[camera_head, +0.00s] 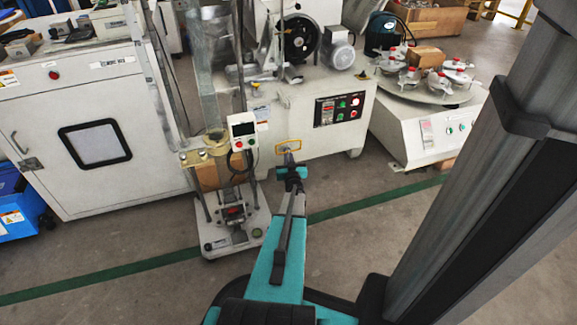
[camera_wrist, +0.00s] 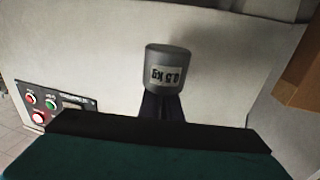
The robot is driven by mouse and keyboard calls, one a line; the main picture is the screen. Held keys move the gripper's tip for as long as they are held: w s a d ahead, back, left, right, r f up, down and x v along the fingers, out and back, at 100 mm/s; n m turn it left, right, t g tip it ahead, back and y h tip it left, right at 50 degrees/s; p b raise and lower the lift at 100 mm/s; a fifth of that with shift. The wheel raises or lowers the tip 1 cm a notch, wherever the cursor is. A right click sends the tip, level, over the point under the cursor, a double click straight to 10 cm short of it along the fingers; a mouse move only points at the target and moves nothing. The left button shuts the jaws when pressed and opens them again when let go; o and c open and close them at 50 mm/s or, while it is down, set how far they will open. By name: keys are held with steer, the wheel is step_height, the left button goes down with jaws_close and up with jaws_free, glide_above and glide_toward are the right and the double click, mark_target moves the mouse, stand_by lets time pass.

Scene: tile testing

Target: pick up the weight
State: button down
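The weight (camera_wrist: 167,68) is a small dark grey cylinder with a pale label reading 0.5 kg, upside down in the wrist view. It sits at the tips of my gripper's dark fingers (camera_wrist: 161,104), which are close together and appear shut on it. No surface shows under it; the white cabinet front fills the background. In the head view, my gripper (camera_head: 288,160) reaches forward at the middle, in front of the white machine. The weight is too small there to make out clearly, and the fingers' contact faces are hidden.
A test stand (camera_head: 232,225) with a small display (camera_head: 243,130) stands just left of my arm. The white machine (camera_head: 325,135) with a button panel is ahead. A round table with red-and-white fixtures (camera_head: 430,90) is at right. Clear floor lies at lower left.

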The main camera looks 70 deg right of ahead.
steer(key=shift+r, duration=0.2)
steer(key=shift+r+p, duration=0.5)
steer(key=shift+s+r, duration=0.15)
steer(key=shift+r, duration=0.1)
steer(key=s+d+p, duration=0.2)
steer(key=s+p, duration=0.4)
steer(key=s, duration=1.1)
steer(key=shift+s+d+f, duration=0.15)
steer(key=shift+s+d, duration=0.05)
steer(key=shift+s, duration=0.1)
